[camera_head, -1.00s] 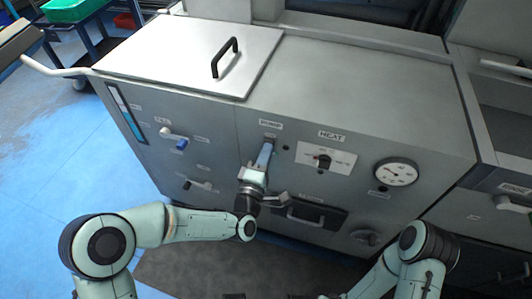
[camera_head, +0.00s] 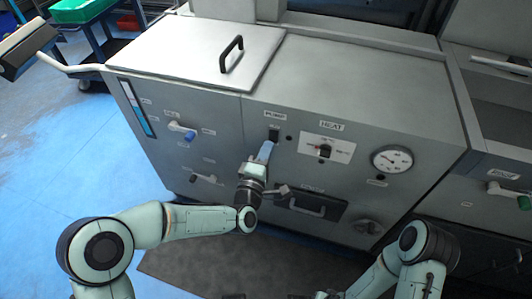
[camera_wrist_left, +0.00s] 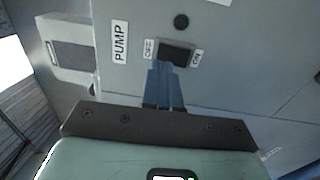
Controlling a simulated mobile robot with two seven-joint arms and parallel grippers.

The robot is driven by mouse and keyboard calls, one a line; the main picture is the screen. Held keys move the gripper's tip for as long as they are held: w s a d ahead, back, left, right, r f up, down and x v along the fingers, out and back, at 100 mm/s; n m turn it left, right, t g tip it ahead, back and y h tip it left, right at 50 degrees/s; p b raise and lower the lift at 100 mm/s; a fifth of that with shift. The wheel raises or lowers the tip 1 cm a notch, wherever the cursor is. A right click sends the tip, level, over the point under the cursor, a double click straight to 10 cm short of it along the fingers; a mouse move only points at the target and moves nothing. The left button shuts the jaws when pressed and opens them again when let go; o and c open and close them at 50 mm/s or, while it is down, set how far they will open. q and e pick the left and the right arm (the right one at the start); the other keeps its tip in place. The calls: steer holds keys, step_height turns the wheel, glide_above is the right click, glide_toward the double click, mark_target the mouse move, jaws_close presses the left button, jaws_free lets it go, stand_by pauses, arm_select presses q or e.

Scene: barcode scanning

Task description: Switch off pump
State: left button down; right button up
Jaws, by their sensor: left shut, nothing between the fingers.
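The pump switch (camera_head: 273,135) is a small dark rocker on the grey machine's front panel, under the PUMP label. In the left wrist view the switch (camera_wrist_left: 177,54) lies between the OFF and ON labels, with the PUMP label beside OFF. My left gripper (camera_head: 266,147) is shut and empty, its blue fingers just below the switch. In the left wrist view its fingertips (camera_wrist_left: 165,66) are close to the switch's near edge; I cannot tell whether they touch. Which way the rocker is tipped is not clear. My right gripper is not clearly visible; its arm is at the lower right.
The HEAT knob (camera_head: 324,150) and a round gauge (camera_head: 392,160) are to the right of the switch. A black drawer-like handle (camera_head: 308,206) is below. A lid with a black handle (camera_head: 232,54) is on top.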

arm_select(q)
steer(key=r+p+v, duration=0.1)
steer(key=v, duration=0.9)
steer(key=shift+r+p, duration=0.25)
steer(key=shift+p, duration=0.05)
arm_select(e)
steer(key=shift+t, duration=0.6)
steer(key=shift+w+a+r, duration=0.2)
steer(key=shift+w+r, duration=1.4)
steer(key=shift+w, duration=0.15)
arm_select(q)
steer(key=shift+w, duration=0.1)
